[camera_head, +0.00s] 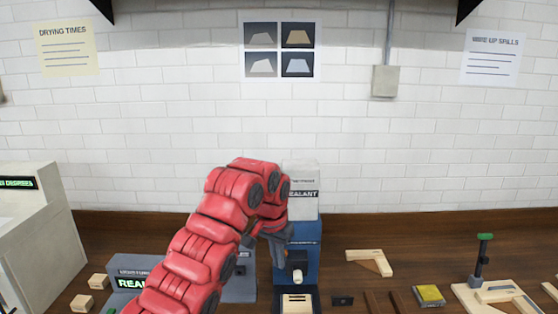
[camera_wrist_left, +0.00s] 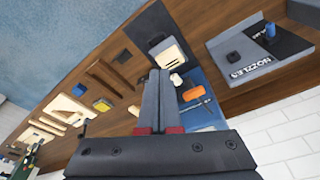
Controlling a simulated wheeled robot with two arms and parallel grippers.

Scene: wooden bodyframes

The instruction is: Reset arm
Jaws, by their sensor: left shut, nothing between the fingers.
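My left arm, red and jointed, comes in from the lower left in the head view. Its gripper (camera_head: 281,252) hangs in front of the blue sealant dispenser (camera_head: 306,240) and hides part of it. In the left wrist view the two grey fingers of the left gripper (camera_wrist_left: 160,75) lie together with nothing between them. My right gripper does not show in either view.
Two small wood blocks (camera_head: 98,281) and a pale machine (camera_head: 40,225) are left.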

